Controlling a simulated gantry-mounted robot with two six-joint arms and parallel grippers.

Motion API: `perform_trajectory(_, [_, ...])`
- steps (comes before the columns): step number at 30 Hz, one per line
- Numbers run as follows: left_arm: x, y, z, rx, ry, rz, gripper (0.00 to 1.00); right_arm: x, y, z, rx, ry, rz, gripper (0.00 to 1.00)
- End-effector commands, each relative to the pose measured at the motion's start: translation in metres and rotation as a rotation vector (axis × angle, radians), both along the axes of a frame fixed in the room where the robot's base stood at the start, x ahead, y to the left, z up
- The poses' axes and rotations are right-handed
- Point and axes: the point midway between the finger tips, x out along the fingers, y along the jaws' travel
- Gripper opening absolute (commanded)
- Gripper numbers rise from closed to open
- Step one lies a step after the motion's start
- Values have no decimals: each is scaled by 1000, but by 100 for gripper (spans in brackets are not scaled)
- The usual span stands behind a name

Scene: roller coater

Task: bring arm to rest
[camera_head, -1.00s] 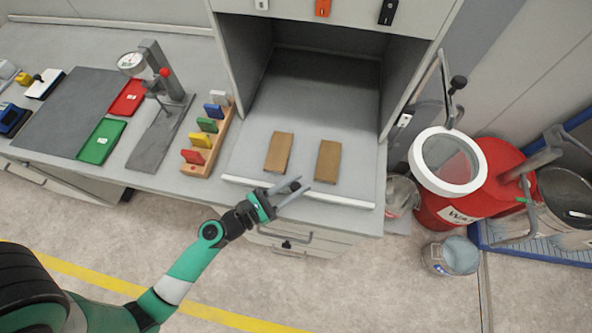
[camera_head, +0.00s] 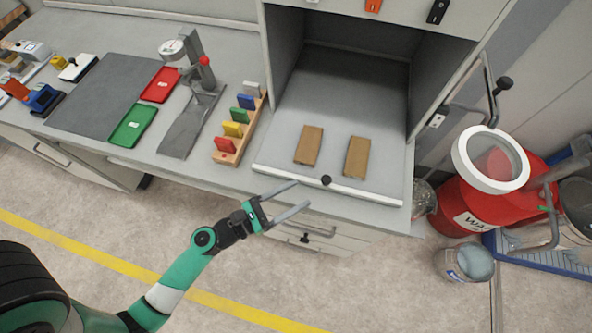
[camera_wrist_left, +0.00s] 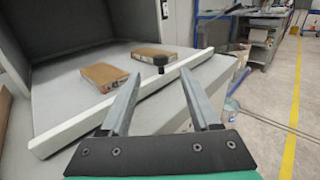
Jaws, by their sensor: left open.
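My left gripper (camera_head: 292,204) is open and empty in the head view, in front of the bench and short of the booth's white front lip (camera_head: 330,188). In the left wrist view its two fingers (camera_wrist_left: 160,105) spread apart, with the lip beyond them. A small black knob (camera_head: 326,180) stands at the lip; it also shows between the fingertips in the left wrist view (camera_wrist_left: 160,60). Two brown blocks (camera_head: 308,146) (camera_head: 357,157) lie apart on the booth floor. My right gripper is not in view.
A rack of coloured pieces (camera_head: 240,125), a gauge stand (camera_head: 190,100), and red (camera_head: 161,84) and green (camera_head: 133,125) trays stand left on the bench. A red waste bin (camera_head: 455,212) and a metal can (camera_head: 466,262) are at right. The floor in front is open.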

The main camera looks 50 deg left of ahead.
Motion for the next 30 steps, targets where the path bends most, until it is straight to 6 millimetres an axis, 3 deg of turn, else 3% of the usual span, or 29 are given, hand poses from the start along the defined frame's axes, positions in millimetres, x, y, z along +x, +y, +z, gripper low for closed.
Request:
perform_trajectory(24, [-4,-7,1,1,-4,-26,63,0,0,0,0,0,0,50])
perform_trajectory(26, [5,-10,12,10,-32,-40,63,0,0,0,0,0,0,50])
perform_trajectory(28, [24,-14,36,29,-97,-65,63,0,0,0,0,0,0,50])
perform_trajectory(30, [48,-20,76,59,-199,-95,63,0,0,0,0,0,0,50])
